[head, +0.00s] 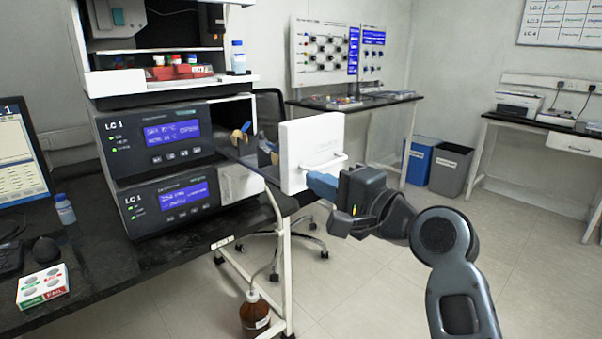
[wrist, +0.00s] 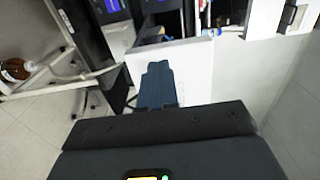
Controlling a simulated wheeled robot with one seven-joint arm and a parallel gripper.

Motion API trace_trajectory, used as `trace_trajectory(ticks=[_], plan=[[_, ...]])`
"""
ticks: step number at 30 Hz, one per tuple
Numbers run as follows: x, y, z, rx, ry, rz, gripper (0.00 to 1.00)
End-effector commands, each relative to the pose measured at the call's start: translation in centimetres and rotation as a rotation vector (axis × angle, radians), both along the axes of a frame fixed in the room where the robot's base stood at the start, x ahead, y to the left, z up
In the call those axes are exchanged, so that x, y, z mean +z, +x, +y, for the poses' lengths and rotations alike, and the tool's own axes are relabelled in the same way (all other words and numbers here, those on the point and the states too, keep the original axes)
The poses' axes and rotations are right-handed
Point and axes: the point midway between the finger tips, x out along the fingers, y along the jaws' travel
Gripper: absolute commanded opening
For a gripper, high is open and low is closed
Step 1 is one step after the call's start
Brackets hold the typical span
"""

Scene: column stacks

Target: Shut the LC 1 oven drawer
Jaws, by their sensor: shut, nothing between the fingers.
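The LC 1 oven drawer (head: 310,154) stands pulled out to the right of the LC 1 stack, its white front panel facing my arm. The panel has a white bar handle (head: 327,164), and it also shows in the wrist view (wrist: 190,56). My gripper (head: 312,182) is shut and empty, its blue fingers together at the lower part of the panel, just below the handle. I cannot tell whether the fingertips touch the panel. The upper LC 1 unit (head: 160,136) with a lit blue screen sits on the lower LC 1 unit (head: 168,200).
The black bench (head: 110,265) carries the stack, a small bottle (head: 64,209) and a red, green and white box (head: 43,287). A brown bottle (head: 254,312) stands on the floor below. An office chair (head: 270,110) is behind the drawer.

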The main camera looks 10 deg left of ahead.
Motion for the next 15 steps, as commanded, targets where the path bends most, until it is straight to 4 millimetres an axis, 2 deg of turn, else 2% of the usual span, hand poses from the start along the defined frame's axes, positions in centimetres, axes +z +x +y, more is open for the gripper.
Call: trace_trajectory(ticks=[6, 15], plan=[[0.0, 2.2, 2.8, -0.001, -0.001, 0.001, 0.00], [0.0, 3.3, 4.1, -0.002, 0.001, 0.001, 0.00]])
